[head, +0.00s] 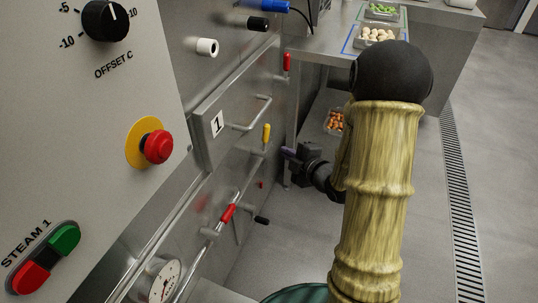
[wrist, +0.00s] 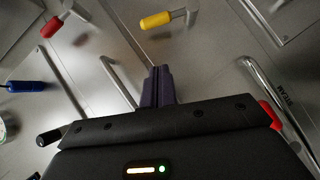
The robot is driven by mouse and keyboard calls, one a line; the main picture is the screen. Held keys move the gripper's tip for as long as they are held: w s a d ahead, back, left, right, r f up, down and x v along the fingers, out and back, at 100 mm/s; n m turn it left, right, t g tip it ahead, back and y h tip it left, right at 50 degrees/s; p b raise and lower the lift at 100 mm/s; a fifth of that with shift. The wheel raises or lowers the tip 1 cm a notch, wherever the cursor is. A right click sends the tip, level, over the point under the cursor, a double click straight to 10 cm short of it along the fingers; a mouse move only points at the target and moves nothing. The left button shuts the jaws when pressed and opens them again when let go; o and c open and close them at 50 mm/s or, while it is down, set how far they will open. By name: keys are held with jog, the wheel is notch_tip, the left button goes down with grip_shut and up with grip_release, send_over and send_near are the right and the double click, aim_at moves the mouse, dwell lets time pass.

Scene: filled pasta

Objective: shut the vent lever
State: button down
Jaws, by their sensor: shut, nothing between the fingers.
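Several coloured levers sit on the steel machine front; no label in view marks one as the vent lever. A yellow-handled lever (head: 266,133) is on the panel, and it also shows in the wrist view (wrist: 156,20), above the fingertips. A red-handled lever (head: 228,212) is lower and nearer. Another red-handled lever (head: 287,62) is higher up, by the far edge. My gripper (head: 288,153) is shut and empty, apart from the yellow handle, to its right in the head view. The purple fingers (wrist: 158,86) point at the panel in the wrist view.
A door marked 1 (head: 216,123) has a protruding bar handle (head: 252,117). A red stop button (head: 158,147) and gauge (head: 163,281) are at left. A table with trays (head: 376,35) stands behind my arm. Floor is clear at right.

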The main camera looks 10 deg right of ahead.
jog(key=shift+f+n+y, duration=0.4)
jog(key=shift+f+n, duration=0.1)
jog(key=shift+f, duration=0.2)
jog(key=w+d+b+x, duration=0.1)
jog(key=d+b+x, duration=0.1)
jog(key=x, duration=1.1)
jog(key=shift+d+f+b, duration=0.2)
jog(key=shift+d+b, duration=0.05)
jog(key=shift+b, duration=0.15)
